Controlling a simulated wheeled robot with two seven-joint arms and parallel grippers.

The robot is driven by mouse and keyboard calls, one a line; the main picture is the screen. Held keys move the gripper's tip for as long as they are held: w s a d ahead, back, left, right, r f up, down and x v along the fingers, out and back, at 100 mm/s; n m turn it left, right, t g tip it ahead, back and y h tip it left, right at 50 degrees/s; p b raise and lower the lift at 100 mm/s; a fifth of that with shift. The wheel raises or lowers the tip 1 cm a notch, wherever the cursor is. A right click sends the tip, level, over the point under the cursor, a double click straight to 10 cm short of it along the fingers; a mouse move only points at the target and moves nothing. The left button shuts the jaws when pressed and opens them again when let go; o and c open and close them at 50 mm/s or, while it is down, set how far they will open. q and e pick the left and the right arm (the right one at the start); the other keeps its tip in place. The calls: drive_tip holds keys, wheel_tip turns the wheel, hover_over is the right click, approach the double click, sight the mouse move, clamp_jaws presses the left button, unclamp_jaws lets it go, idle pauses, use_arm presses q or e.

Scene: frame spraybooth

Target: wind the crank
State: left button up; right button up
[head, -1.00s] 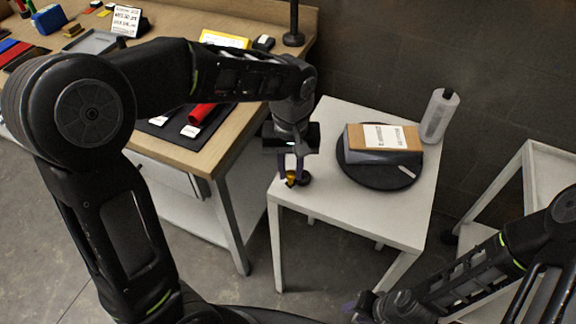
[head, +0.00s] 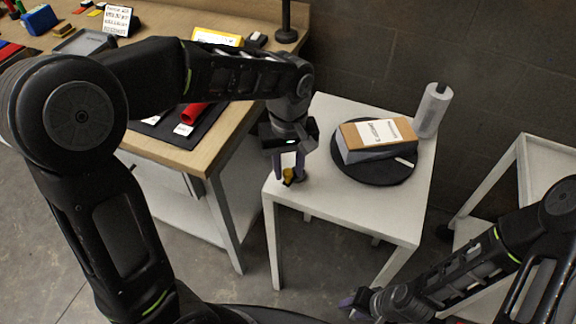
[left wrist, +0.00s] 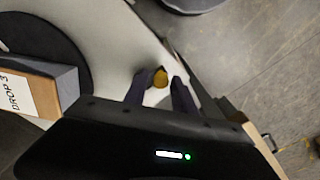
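The crank's yellow knob (head: 288,175) is at the near left corner of the white table (head: 335,200), beside a dark round base. My left gripper (head: 289,180) points down with its fingers on either side of the knob. A black turntable (head: 375,176) stands on the same table and carries a grey and brown box (head: 380,150) with a white label. My right gripper (head: 358,304) is low at the bottom, away from the table; its fingers are too small to read.
A wooden workbench (head: 190,155) with a dark mat and red item is to the left. A white shelf frame (head: 500,170) is at the right. The table front is clear.

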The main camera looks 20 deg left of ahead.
use_arm(q)
drive_tip(key=shift+o, duration=1)
drive_tip(key=shift+r, duration=0.1)
wheel_tip(320, 180, up, 7)
drive_tip(key=shift+f, duration=0.15)
drive_tip(key=shift+r, duration=0.45)
drive_tip(key=shift+a, duration=0.2)
